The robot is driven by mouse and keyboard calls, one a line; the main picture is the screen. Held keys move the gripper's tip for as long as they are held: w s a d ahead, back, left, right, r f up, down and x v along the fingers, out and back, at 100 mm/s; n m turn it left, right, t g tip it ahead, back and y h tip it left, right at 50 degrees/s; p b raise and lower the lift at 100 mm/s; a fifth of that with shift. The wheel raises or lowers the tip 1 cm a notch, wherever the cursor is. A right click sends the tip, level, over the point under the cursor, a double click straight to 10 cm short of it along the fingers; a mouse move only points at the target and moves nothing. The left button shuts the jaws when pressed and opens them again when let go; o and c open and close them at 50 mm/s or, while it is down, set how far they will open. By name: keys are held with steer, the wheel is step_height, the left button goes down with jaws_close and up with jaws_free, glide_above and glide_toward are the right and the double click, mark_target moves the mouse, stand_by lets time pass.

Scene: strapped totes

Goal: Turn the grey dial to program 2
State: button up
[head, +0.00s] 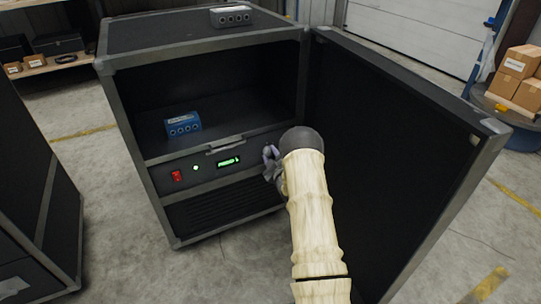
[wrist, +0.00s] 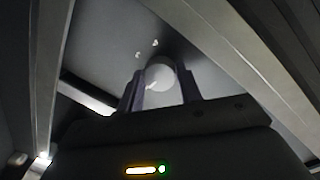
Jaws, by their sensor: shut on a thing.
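The grey dial (wrist: 161,77) is a round knob on the dark front panel, with a small pale mark at its lower left in the wrist view. My gripper (wrist: 162,90) is shut on it, one finger on each side. In the head view my gripper (head: 271,160) is at the right end of the panel, and the dial is hidden behind it and my arm. A green-lit display (head: 229,162) sits on the panel left of my gripper; its text is too small to read surely.
A red switch (head: 177,175) and a small light (head: 196,168) are on the panel. The case door (head: 390,150) stands open to the right of my arm. A blue box (head: 183,124) is on the shelf above, and a grey box (head: 232,16) is on top.

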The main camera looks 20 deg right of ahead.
steer(key=m+p, duration=0.1)
steer(key=m, duration=0.2)
steer(key=shift+m+p, duration=0.35)
steer(key=shift+m, duration=0.05)
steer(key=shift+m+g+y+p, duration=0.35)
steer(key=shift+m+p, duration=0.2)
steer(key=shift+m, duration=0.95)
steer(key=o, duration=1)
steer(key=shift+s, duration=0.1)
steer(key=s+r+p, duration=0.1)
steer(key=s+p, duration=0.3)
steer(key=s, duration=1.3)
steer(key=shift+a+r, duration=0.15)
steer(key=shift+a, duration=0.25)
